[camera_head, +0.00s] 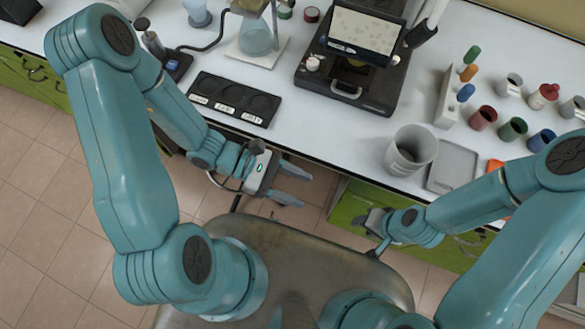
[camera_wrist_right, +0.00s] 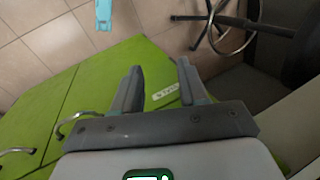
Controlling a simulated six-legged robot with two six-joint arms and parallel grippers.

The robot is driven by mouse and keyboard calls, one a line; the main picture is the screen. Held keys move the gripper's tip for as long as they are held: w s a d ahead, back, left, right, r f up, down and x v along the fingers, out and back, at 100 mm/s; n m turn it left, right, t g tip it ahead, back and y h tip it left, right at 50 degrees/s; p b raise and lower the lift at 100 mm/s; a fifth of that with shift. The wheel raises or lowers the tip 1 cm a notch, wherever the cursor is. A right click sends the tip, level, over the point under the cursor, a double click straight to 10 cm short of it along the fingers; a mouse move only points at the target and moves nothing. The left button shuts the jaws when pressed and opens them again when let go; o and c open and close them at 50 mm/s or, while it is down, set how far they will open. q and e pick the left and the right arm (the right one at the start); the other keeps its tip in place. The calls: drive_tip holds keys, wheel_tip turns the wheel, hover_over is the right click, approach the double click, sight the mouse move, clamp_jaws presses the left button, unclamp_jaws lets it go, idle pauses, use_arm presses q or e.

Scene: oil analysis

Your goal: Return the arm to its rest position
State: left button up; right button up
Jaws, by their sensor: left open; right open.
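My left gripper (camera_head: 291,183) is open and empty in the head view, in front of the white bench's near edge and over the floor. My right gripper (camera_head: 372,238) shows small in the head view, low in front of the green cabinet; my right arm hides part of it. In the right wrist view the right gripper's two fingers (camera_wrist_right: 157,85) are apart with nothing between them. The green cabinet front (camera_wrist_right: 85,95) lies beyond them.
The white bench (camera_head: 330,130) carries a black tray (camera_head: 234,98), a microscope-like device with a screen (camera_head: 367,33), a grey bin (camera_head: 411,150), a grey tray (camera_head: 453,165) and several coloured cups (camera_head: 482,118). Cabinet handles (camera_wrist_right: 75,123) stick out near the right gripper. Tiled floor (camera_head: 50,200) is clear at left.

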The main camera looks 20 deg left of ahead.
use_arm(q)
drive_tip(key=shift+s+f+m, duration=0.2)
drive_tip(key=shift+s+m, duration=0.1)
idle(0.4)
